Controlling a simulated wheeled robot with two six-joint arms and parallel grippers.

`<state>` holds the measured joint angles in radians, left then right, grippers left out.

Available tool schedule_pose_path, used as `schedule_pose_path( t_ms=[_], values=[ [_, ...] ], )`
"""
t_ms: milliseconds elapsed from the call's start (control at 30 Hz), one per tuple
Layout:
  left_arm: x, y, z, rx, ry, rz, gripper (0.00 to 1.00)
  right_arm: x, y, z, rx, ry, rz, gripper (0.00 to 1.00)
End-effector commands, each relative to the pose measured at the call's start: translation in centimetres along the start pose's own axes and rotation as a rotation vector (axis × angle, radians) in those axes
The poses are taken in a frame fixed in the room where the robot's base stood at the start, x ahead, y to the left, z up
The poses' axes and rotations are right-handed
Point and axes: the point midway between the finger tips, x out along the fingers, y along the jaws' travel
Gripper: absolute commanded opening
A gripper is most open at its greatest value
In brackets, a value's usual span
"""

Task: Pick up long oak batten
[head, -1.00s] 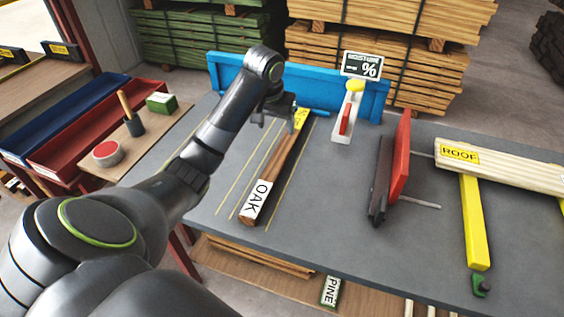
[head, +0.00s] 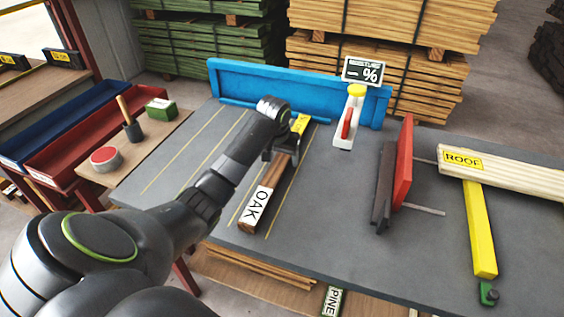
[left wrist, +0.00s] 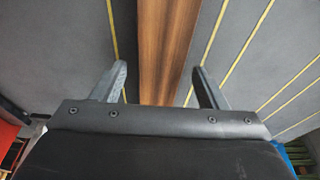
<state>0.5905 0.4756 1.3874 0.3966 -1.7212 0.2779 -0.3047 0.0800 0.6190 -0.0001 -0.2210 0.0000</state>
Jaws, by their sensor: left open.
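The long oak batten (head: 274,178) lies on the grey table between yellow lines, with a white OAK label at its near end and a yellow tag (head: 300,124) near its far end. My left gripper (head: 280,150) is over the middle to far part of the batten, which its arm partly hides. In the left wrist view, my left gripper (left wrist: 160,82) is open, one finger on each side of the brown batten (left wrist: 166,45), with gaps to both. I cannot tell how far the fingertips are above the table. My right gripper is not in view.
A blue fence (head: 235,88) runs along the table's back edge. A moisture meter (head: 349,118) stands right of the batten. A red and dark upright stop (head: 400,165) and a pale ROOF plank (head: 510,172) are farther right. Bare table lies between.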

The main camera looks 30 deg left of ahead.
Motion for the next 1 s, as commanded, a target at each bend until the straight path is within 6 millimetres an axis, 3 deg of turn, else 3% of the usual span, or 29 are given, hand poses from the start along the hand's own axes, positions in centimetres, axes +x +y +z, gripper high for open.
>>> schedule_pose_path(
  t_ms=[267, 733, 1000],
  values=[
    [0.27, 0.01, -0.02, 0.000, 0.002, 0.000, 0.64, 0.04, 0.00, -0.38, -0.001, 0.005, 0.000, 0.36],
    [0.22, 0.01, -0.03, 0.000, 0.002, 0.000, 0.03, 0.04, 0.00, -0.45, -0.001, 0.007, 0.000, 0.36],
    [-0.22, 0.02, -0.26, 0.001, 0.005, 0.000, 0.03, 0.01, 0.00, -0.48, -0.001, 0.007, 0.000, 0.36]
  ],
)
